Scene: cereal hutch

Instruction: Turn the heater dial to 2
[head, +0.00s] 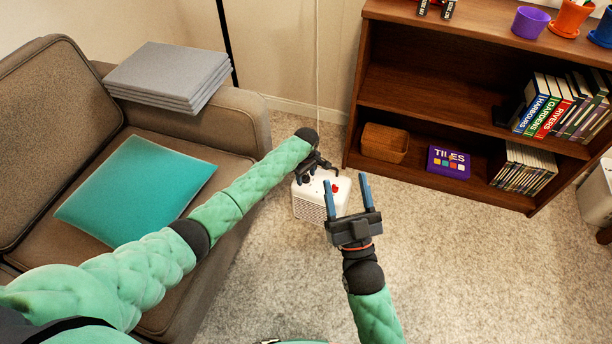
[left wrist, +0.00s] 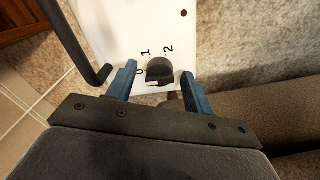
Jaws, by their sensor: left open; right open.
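The white heater (head: 310,212) stands on the carpet between the sofa and the shelf. In the left wrist view its white top (left wrist: 118,22) carries a dark round dial (left wrist: 160,70) with the marks 0, 1 and 2 around it. A small pale patch shows at the dial's near edge; I cannot tell which mark the dial points at. My left gripper (head: 314,172) is over the heater's top. In the left wrist view its open blue fingers (left wrist: 159,70) stand on either side of the dial, with gaps showing. My right gripper (head: 346,180) is open and empty, nearer the camera.
A dark bar (left wrist: 75,42) rises beside the dial in the left wrist view. A red spot (head: 334,188) shows on the heater. The brown sofa (head: 240,118) is at left, the wooden bookshelf (head: 440,110) at right. Carpet is clear at lower right.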

